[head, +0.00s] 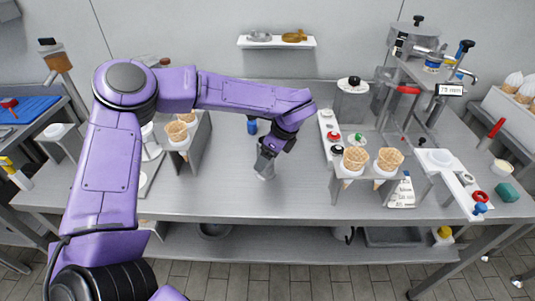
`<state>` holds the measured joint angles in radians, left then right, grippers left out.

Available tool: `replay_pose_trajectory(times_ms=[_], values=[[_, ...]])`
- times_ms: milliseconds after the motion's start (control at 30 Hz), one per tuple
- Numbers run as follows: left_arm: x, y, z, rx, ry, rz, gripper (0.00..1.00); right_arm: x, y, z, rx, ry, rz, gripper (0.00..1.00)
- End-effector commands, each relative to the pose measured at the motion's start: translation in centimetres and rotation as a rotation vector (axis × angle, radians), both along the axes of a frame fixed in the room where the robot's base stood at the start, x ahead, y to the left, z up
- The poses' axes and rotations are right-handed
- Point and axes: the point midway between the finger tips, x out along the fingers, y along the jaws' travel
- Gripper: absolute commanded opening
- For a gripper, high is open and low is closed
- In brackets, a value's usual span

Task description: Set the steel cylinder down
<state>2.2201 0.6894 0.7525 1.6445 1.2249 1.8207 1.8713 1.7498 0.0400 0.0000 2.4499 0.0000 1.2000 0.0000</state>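My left arm reaches in from the left across the steel table, and my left gripper (267,153) points down over its middle. The gripper appears shut on a small grey steel cylinder (265,170), which is upright or nearly so at the fingertips. The cylinder's lower end is at or just above the tabletop (245,190); I cannot tell whether it touches. The fingers hide its upper part. My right gripper is not in view.
Racks with waffle cones stand to the left (177,131) and right (356,158) of the gripper. A blue object (252,127) stands just behind it. A press-like machine (410,75) is at the back right. The table front between the racks is clear.

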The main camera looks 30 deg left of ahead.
Motion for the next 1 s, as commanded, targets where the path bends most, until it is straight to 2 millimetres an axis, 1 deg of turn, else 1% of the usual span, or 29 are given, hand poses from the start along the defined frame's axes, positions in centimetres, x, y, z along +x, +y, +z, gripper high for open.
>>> replay_pose_trajectory(times_ms=[100,167,267,367,400,533,600,700,833,1000], values=[[0.0,0.0,0.1,0.0,0.0,0.0,0.81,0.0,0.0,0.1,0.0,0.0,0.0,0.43],[0.0,0.0,0.6,0.0,0.0,0.0,0.81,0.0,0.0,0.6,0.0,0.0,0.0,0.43],[0.2,-0.6,1.5,0.002,-0.005,-0.001,0.81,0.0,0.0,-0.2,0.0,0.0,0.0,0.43],[0.3,-1.5,3.7,0.002,-0.006,0.0,0.81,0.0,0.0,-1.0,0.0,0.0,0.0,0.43],[0.4,-1.9,4.8,0.002,-0.007,-0.001,0.81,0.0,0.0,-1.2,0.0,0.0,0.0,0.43],[0.6,-3.2,8.0,0.002,-0.006,0.0,0.81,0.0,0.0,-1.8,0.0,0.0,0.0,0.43],[0.6,-3.8,9.3,0.002,-0.004,0.0,0.81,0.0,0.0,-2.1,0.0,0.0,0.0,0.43],[0.7,-4.2,10.7,0.001,-0.002,0.001,0.81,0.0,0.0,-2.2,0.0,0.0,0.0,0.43],[0.7,-4.6,11.4,0.0,0.001,0.0,0.81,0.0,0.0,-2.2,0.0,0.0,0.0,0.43],[0.7,-4.6,11.5,0.0,0.001,0.0,0.81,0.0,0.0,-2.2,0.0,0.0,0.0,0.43]])
